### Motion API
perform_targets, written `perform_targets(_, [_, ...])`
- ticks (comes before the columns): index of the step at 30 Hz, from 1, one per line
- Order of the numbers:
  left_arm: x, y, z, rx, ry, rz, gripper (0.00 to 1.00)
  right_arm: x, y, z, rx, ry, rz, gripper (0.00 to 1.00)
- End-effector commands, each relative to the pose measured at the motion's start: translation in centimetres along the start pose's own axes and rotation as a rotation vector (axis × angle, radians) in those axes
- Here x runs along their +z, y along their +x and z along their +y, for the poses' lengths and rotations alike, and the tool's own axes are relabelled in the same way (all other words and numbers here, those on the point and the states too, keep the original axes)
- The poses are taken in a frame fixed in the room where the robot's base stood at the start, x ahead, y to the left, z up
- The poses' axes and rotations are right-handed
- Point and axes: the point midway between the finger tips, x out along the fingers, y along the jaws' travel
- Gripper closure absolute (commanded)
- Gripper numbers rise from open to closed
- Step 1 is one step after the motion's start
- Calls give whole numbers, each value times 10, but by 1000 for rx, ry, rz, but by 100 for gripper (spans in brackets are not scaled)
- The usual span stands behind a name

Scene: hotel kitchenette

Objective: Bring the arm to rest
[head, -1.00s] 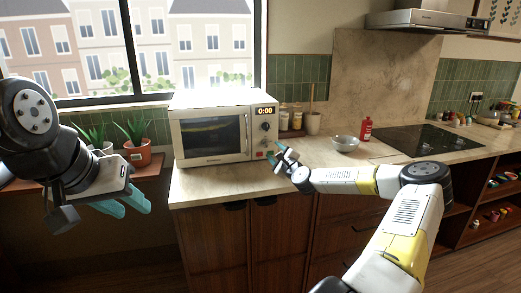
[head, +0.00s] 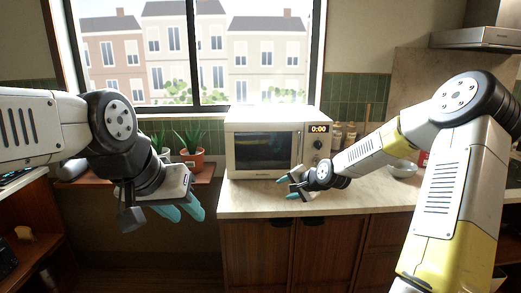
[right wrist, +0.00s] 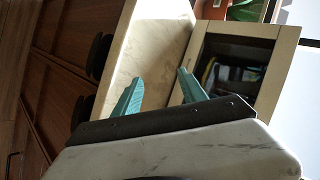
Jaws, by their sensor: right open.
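My right gripper (head: 285,187) is open and empty, in front of the microwave's lower right side in the head view. In the right wrist view its two teal fingers (right wrist: 160,78) stand apart with nothing between them, seen against the counter and the microwave front. My right arm is bent, reaching in from the right. My left gripper (head: 181,209) hangs at the left, in front of the plant shelf, its teal fingers apart and no object visible between them.
The white microwave (head: 229,152) stands on the marble counter (head: 350,202), its door shut and display reading 0:00. Potted plants (head: 191,157) stand on the shelf left of it. A metal bowl (head: 402,169) and a red bottle (head: 423,160) are partly behind my right arm.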

Motion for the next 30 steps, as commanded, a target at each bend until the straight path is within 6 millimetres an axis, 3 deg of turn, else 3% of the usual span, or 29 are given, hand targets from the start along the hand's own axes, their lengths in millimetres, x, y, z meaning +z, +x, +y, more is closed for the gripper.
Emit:
perform_targets(3, [0,0,0,0,0,0,64,20,-36,-3,131,-206,-17,51])
perform_targets(9, [0,0,0,0,0,0,64,43,-113,-6,317,-469,-31,51])
perform_targets(14, [0,0,0,0,0,0,64,61,-184,-9,416,-619,-38,51])
perform_targets(21, [0,0,0,0,0,0,64,104,-290,-4,459,-760,-77,51])
perform_targets(25, [0,0,0,0,0,0,64,131,-332,5,430,-808,-117,51])
perform_targets(30, [0,0,0,0,0,0,64,156,-360,16,384,-846,-162,51])
